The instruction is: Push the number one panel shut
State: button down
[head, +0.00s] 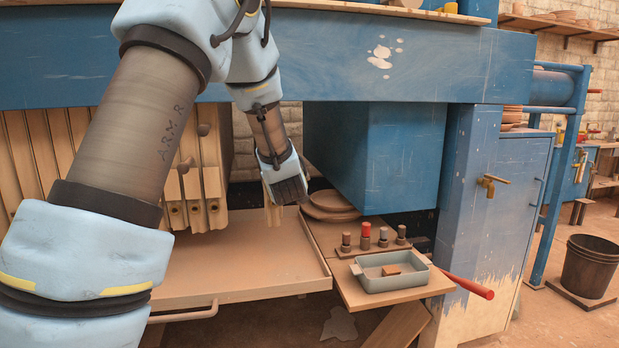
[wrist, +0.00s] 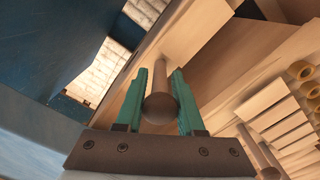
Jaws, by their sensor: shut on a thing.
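My gripper (wrist: 155,100) has its two green fingers shut on a round brown knob handle (wrist: 160,108) in the wrist view. The handle stands out from a pale wooden panel (wrist: 186,40). In the head view my gripper (head: 287,192) hides the handle, and a strip of this panel (head: 273,214) shows below it. Other pale upright panels (head: 60,140) hang under the blue beam at the left, some with brown knobs (head: 185,165). A gap lies between them and the held panel. No number is readable on any panel.
A blue block (head: 385,150) stands just right of my gripper. A wide wooden tray (head: 235,265) lies below the panels. A side shelf holds a grey-blue dish (head: 390,280), several small pegs, and stacked plates (head: 330,205). A red-ended lever (head: 470,285) sticks out at the right.

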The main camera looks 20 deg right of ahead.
jog(key=w+a+b, duration=0.1)
jog(key=a+b, duration=0.4)
jog(key=a, duration=0.7)
jog(key=shift+w+a+f, duration=0.15)
jog(key=shift+w, duration=0.15)
jog(key=shift+a, duration=0.1)
jog(key=c, duration=0.7)
grip_release()
jog(key=shift+o, duration=0.2)
jog(key=s+a+b, duration=0.1)
jog(key=s+b, duration=0.1)
jog(key=s, duration=0.8)
jog(key=shift+s, duration=0.35)
jog(key=shift+a, duration=0.1)
